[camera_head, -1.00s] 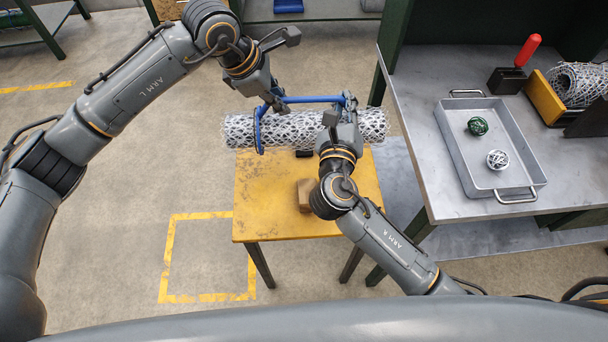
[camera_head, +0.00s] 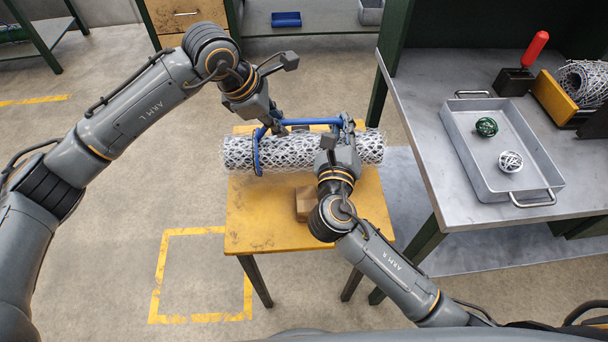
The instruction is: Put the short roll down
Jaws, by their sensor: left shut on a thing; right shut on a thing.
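A white mesh roll (camera_head: 300,152), which I take to be the short roll, lies level, left to right, over the back half of the yellow table (camera_head: 250,225). A blue carrying frame (camera_head: 308,122) has arms reaching down around the roll near both ends. My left gripper (camera_head: 272,126) is shut on the frame's left end. My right gripper (camera_head: 338,133) is shut at its right end, and its arm hides part of the roll there. I cannot tell whether the roll touches the table.
A wooden block (camera_head: 306,203) sits on the table in front of the roll. To the right, a grey bench (camera_head: 425,120) bears a tray (camera_head: 470,175) with a green ball (camera_head: 486,127) and a white ball (camera_head: 510,161), a red-handled tool (camera_head: 535,48) and another mesh roll (camera_head: 583,80).

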